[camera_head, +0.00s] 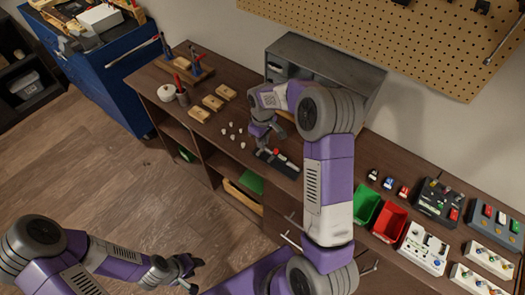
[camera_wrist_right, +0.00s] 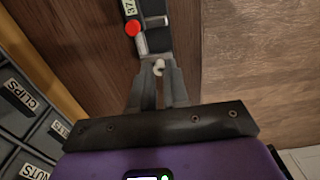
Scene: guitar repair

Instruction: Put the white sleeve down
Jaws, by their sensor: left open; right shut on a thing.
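The white sleeve (camera_wrist_right: 158,68) is a small pale piece between the fingertips of my right gripper (camera_wrist_right: 158,78), which is shut on it. In the head view my right gripper (camera_head: 264,142) is over the bench, beside a dark device (camera_head: 278,162) with a red button. The wrist view shows this device (camera_wrist_right: 150,25) with a display, just beyond the fingertips; I cannot tell whether the sleeve touches it. Several small white pieces (camera_head: 232,130) lie on the bench left of the gripper. My left gripper (camera_head: 192,274) is open and empty, low over the floor, away from the bench.
The brown bench (camera_head: 213,132) carries wooden blocks (camera_head: 212,103) at left and a grey drawer cabinet (camera_head: 325,65) behind my right arm. A green bin (camera_head: 366,204), a red bin (camera_head: 390,220) and several pedals (camera_head: 437,205) stand at right. Some bench is bare around the white pieces.

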